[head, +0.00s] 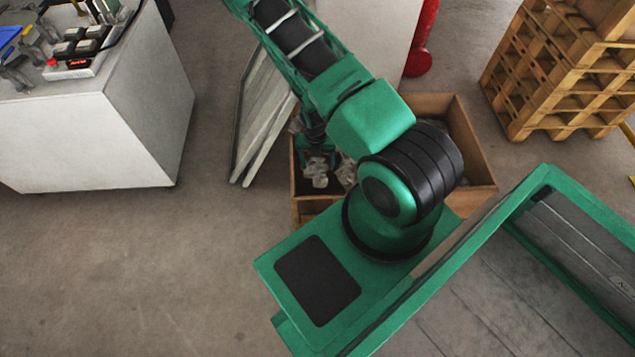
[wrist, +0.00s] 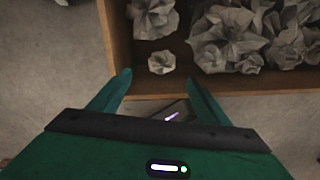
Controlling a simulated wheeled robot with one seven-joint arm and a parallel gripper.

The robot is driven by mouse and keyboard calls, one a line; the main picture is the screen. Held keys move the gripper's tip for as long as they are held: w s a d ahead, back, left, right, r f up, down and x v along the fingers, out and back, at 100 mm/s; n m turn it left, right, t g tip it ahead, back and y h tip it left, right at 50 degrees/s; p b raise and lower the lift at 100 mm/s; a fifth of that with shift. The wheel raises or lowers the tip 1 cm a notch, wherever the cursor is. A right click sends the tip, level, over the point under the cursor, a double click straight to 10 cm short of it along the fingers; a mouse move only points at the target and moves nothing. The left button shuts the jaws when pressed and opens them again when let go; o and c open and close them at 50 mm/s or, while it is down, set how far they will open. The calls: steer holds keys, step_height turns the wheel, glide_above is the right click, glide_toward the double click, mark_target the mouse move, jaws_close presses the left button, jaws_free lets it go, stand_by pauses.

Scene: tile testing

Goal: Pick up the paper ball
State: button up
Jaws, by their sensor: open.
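Several crumpled grey paper balls lie in an open wooden box (head: 465,130). In the wrist view, a small paper ball (wrist: 161,63) lies on the box floor near the front wall, just beyond and between my fingertips. A larger paper ball (wrist: 153,18) lies behind it, and a cluster of big ones (wrist: 228,40) fills the right side. My gripper (wrist: 158,78) is open, with nothing between its fingers. In the head view, my gripper (head: 318,150) is over the left part of the box, close to some paper (head: 317,175); my arm hides much of the box.
Flat panels (head: 262,115) lean just left of the box. A white workbench (head: 100,125) with tools stands at the left. Stacked wooden pallets (head: 560,75) stand at the right back, and a red cylinder (head: 422,45) is behind the box. The floor at the front left is clear.

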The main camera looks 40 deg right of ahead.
mark_target(320, 178)
steer(key=shift+s+d+f, duration=0.1)
steer(key=shift+s+f, duration=0.05)
steer(key=shift+f, duration=1.65)
steer(key=shift+s+d+f, duration=0.1)
steer(key=shift+f, duration=1.7)
steer(key=shift+s+d+f, duration=0.1)
steer(key=shift+s+f, duration=0.05)
steer(key=shift+f, duration=1.65)
steer(key=shift+a, duration=0.1)
steer(key=c, duration=1.1)
